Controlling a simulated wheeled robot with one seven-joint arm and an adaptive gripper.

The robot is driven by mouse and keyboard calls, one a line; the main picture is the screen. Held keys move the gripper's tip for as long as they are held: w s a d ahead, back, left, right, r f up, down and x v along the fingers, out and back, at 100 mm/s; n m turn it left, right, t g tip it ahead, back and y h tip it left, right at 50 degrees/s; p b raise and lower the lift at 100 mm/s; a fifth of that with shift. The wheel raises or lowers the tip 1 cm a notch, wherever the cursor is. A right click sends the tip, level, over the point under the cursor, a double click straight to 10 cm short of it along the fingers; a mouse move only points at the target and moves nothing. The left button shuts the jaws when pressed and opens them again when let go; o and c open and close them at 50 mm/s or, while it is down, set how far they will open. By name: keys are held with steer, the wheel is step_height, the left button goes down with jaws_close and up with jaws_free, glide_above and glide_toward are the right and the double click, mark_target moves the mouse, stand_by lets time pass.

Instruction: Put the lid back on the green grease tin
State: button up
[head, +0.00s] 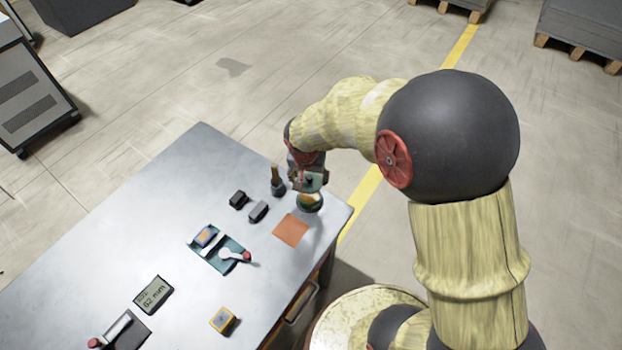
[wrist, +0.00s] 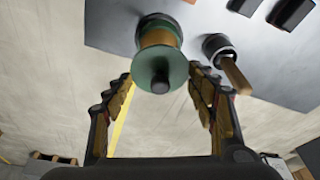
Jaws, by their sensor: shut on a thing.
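The green grease tin (head: 309,206) stands near the right corner of the metal table, with amber grease showing at its top. It also shows in the wrist view (wrist: 158,22), beyond the lid. The round green lid (head: 314,184) with a dark knob is held in my gripper (head: 306,178), above the tin and apart from it. In the wrist view the lid (wrist: 149,71) is between the two fingers of my gripper (wrist: 163,84), its knob towards me, covering part of the tin. The fingers are shut on the lid. Their exact contact is hard to see.
A dark cup (head: 278,189) with a wooden-handled brush stands close left of the tin. Two dark blocks (head: 258,211) (head: 238,199) lie further left. A flat orange square (head: 290,230) lies in front. A teal tray (head: 232,265) holds small items. The table's right edge is close.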

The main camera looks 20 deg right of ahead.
steer(key=shift+f+b, duration=1.85)
steer(key=shift+f, duration=1)
steer(key=shift+f+b, duration=0.15)
steer(key=shift+b, duration=0.65)
stand_by(0.6)
steer(key=o, duration=1.1)
steer(key=o, duration=0.4)
steer(key=shift+c, duration=0.2)
steer(key=shift+o, duration=0.6)
